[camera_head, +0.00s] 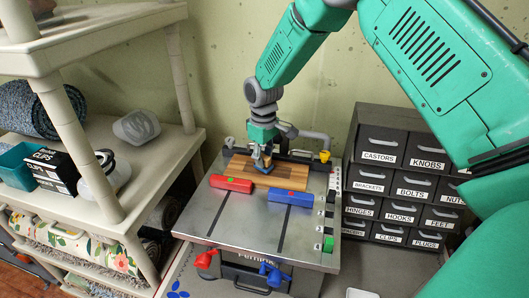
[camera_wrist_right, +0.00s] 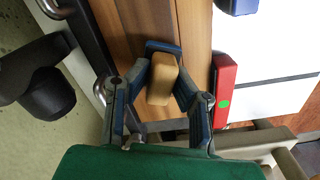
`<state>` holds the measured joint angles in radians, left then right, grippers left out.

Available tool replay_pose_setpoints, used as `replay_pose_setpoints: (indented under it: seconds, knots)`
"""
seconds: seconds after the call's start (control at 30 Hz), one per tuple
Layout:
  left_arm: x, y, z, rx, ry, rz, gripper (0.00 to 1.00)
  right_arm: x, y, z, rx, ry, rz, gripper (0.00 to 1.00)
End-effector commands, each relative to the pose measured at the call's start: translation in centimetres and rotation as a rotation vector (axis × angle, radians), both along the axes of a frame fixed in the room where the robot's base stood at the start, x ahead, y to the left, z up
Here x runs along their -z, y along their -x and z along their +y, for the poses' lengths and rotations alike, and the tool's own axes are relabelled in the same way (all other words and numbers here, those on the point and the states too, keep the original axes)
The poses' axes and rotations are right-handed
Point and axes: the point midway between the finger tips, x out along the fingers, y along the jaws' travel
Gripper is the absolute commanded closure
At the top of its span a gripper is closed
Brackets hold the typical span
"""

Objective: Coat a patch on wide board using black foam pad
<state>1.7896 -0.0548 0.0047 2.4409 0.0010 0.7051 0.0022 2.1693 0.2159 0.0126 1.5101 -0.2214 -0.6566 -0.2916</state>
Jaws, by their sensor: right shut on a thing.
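The wide board (camera_head: 290,177) is a brown wooden panel lying at the back of a grey metal work table; it also shows in the right wrist view (camera_wrist_right: 196,28). My right gripper (camera_head: 263,160) is over the left-middle part of the board, pointing down. In the right wrist view its fingers (camera_wrist_right: 158,95) are closed around a tan block-shaped handle (camera_wrist_right: 163,75). A dark edge shows at the far end of this handle, and I cannot tell whether it is the foam pad. The handle hides the pad's underside, so contact with the board is unclear. My left gripper is not in view.
A red bar (camera_head: 231,185) and a blue bar (camera_head: 291,197) lie along the board's front edge. The metal table top (camera_head: 245,222) is clear in front of them. Labelled drawers (camera_head: 395,185) stand right; a cluttered shelf (camera_head: 140,165) stands left.

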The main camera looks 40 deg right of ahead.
Motion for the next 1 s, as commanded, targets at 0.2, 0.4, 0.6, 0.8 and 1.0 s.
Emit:
replay_pose_setpoints:
  seconds: [0.2, 0.4, 0.6, 0.8, 1.0]
  knots:
    - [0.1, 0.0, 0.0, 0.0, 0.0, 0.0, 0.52, 0.2, 0.9, 0.9, 0.001, -0.001, 0.0, 1.0]
    - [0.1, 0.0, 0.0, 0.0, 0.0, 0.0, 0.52, 0.2, 1.3, 0.7, 0.002, -0.002, 0.001, 1.0]
    - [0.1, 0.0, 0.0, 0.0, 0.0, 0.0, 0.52, 0.3, 2.2, -0.1, 0.001, -0.002, 0.0, 1.0]
    - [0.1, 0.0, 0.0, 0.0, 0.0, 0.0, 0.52, 0.4, 1.4, -0.9, 0.002, -0.002, -0.002, 1.0]
    - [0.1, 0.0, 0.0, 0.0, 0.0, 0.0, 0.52, 0.5, 0.2, -2.3, 0.002, -0.002, -0.002, 1.0]
